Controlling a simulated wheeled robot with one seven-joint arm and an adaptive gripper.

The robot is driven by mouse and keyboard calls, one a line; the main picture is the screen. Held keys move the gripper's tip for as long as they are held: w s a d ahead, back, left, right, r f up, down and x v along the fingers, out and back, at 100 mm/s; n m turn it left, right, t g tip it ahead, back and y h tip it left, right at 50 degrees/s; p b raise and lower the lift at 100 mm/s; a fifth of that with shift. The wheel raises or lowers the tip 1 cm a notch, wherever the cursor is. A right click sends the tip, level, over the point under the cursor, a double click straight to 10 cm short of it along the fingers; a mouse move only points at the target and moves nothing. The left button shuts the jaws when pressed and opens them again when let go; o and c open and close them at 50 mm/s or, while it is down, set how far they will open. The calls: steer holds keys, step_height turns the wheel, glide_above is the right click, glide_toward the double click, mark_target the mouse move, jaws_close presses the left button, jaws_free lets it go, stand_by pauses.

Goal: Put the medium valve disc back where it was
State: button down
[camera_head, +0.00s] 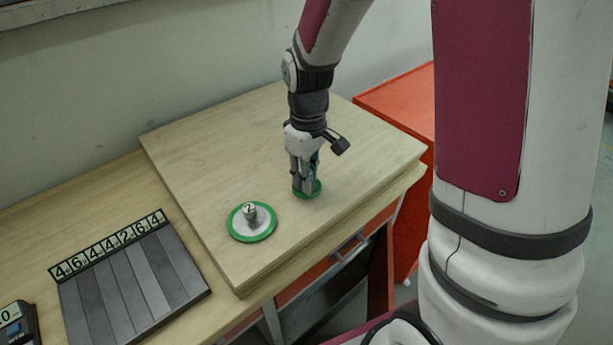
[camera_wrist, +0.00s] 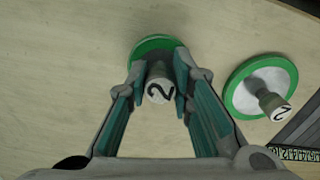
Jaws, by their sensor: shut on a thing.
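My gripper (camera_head: 306,186) points down over the raised wooden board and is shut on the knob of a small green-rimmed valve disc (camera_head: 310,194). In the wrist view the held disc (camera_wrist: 157,43) shows its knob marked "2" between my fingers (camera_wrist: 160,90). The disc is at the board's surface; I cannot tell if it touches. A larger disc (camera_head: 252,222) with a green rim, pale face and a knob marked "2" lies flat on the board to the left. This larger disc (camera_wrist: 262,86) is at the right in the wrist view, apart from my fingers.
The wooden board (camera_head: 200,150) lies on a wooden table and has free room behind the discs. A dark grey slatted panel (camera_head: 130,280) with a row of number tiles (camera_head: 108,245) lies on the left. A small device (camera_head: 17,325) stands at the lower left. An orange cabinet (camera_head: 400,100) is behind.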

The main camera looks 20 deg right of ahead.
steer(key=shift+f, duration=0.6)
steer(key=shift+f, duration=0.1)
steer(key=c, duration=1.4)
jaws_free()
